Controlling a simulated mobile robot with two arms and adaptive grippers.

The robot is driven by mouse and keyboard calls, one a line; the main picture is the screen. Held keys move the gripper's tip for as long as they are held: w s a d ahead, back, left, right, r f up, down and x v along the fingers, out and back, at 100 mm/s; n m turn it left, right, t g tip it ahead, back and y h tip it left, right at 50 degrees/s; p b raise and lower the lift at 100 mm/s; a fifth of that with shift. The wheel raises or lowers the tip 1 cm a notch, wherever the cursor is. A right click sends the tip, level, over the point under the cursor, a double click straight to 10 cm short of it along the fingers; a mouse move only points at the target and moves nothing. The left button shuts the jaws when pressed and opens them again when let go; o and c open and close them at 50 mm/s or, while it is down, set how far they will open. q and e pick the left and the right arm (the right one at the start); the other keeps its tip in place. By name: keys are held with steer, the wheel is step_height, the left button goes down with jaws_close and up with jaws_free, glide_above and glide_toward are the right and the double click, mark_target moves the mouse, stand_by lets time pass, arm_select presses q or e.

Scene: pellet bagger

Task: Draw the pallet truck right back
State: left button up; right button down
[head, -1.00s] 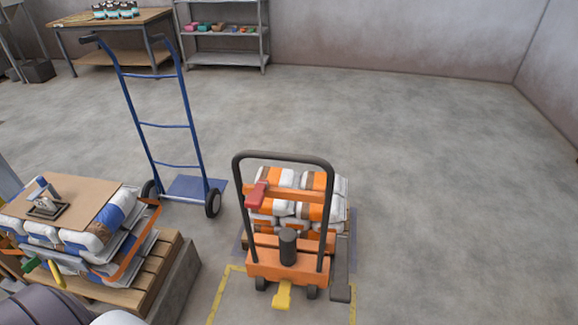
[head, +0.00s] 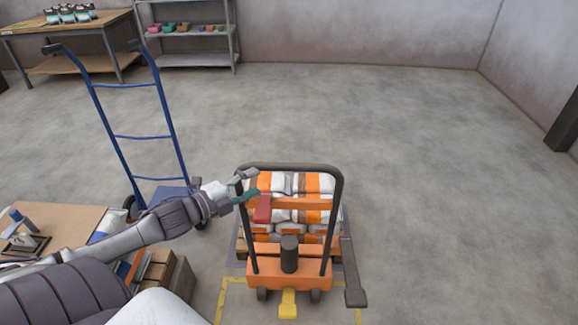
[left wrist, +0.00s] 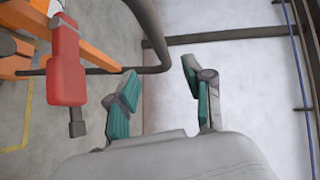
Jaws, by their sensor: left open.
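The pallet truck (head: 290,265) is orange, with a black looped handle (head: 290,168), a red lever (head: 263,208) on the left upright and a yellow pedal (head: 288,304) low in front. It stands under a pallet of white and orange bags (head: 290,184). My left gripper (head: 247,186) is open at the upper left corner of the handle. In the left wrist view the black bar (left wrist: 150,38) curves just beyond the open fingers (left wrist: 158,82), with the red lever (left wrist: 67,75) to the left. I cannot tell whether they touch. My right gripper is not in view.
A blue hand truck (head: 155,137) stands at left behind my left arm. A stack with a brown board (head: 70,222) lies at lower left. A table (head: 75,25) and shelf (head: 187,45) stand at the back. Yellow floor lines (head: 220,300) edge the front.

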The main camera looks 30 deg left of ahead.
mark_target(282, 169)
arm_select(q)
steer(key=x, duration=1.2)
steer(key=shift+w+f+p, duration=0.1)
steer(key=shift+w+p, duration=0.25)
jaws_close()
